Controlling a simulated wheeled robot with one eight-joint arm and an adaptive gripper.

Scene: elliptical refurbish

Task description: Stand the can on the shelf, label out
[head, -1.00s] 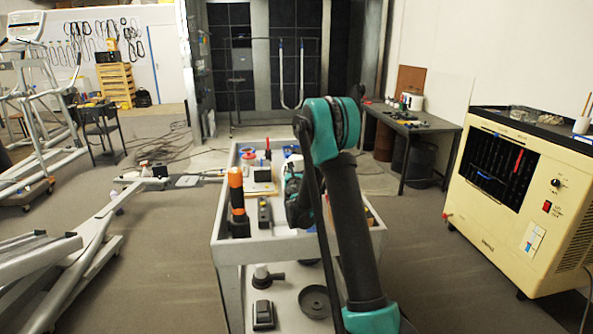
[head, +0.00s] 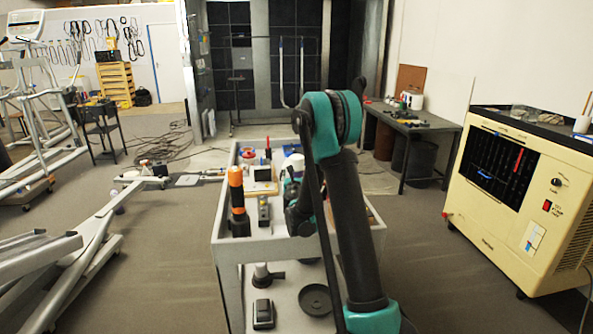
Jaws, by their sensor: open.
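I cannot pick out a can for certain. A tall orange and black object (head: 237,203) stands upright at the left front of the grey cart's top tray (head: 227,240); whether it is a can or a tool is unclear. The cart has a lower shelf (head: 285,318). My arm reaches over the right side of the cart, with its teal and black wrist part (head: 293,207) low over the tray. My gripper is not clearly visible; the arm hides that area. No label can be read.
A black dish (head: 315,299) and dark box (head: 263,313) lie on the lower shelf. A cream machine (head: 520,200) stands right, a treadmill-like frame (head: 90,240) left.

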